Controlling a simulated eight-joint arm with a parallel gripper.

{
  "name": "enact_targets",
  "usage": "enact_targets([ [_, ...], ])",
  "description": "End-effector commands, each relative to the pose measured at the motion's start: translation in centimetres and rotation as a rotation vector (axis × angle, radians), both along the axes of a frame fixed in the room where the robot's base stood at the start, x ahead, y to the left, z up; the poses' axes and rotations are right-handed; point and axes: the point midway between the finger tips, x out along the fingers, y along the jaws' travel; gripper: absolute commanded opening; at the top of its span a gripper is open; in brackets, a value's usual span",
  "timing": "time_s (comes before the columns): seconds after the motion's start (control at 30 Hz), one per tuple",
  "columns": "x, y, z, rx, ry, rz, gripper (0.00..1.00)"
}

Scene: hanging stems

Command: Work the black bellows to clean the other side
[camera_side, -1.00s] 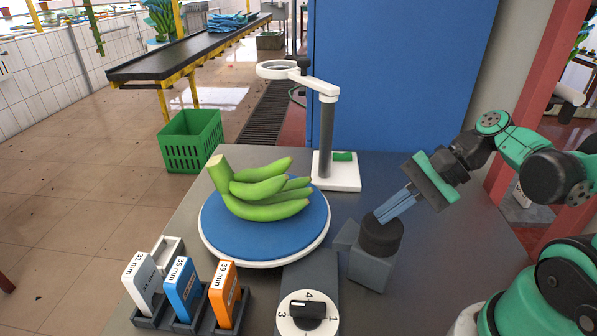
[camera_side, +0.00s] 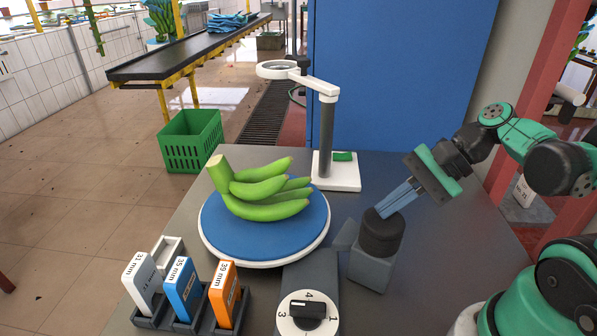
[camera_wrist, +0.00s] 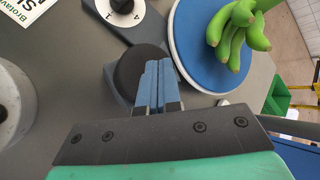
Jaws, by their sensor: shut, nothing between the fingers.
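The black bellows (camera_side: 381,236) stands on a grey block with a wedge-shaped nozzle at its left, facing the turntable. My gripper (camera_side: 383,212) is shut and empty, its blue fingertips at the top of the bellows. In the wrist view, the fingers (camera_wrist: 158,72) lie together over the right part of the bellows (camera_wrist: 135,75). I cannot tell how firmly they touch it. A green banana bunch (camera_side: 262,190) rests on the blue turntable (camera_side: 240,236), its cut stem at upper left. The bunch's far side is hidden in the side view.
A dial (camera_side: 306,312) with a black knob sits in front of the turntable. A rack of labelled gauges (camera_side: 182,290) is at front left. A white magnifier stand (camera_side: 327,140) rises behind. A green crate (camera_side: 191,140) stands on the floor.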

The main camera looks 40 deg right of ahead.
Motion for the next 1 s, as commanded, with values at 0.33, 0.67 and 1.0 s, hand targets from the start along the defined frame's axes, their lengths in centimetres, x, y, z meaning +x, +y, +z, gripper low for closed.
enact_targets([
  [0.33, -0.1, 0.1, 1.3, 0.0, 0.0, 0.0, 0.0],
  [0.67, -0.1, 0.1, 1.7, 0.001, 0.0, 0.001, 0.0],
  [1.0, -0.1, 0.1, 5.0, 0.001, 0.0, 0.001, 0.0],
])
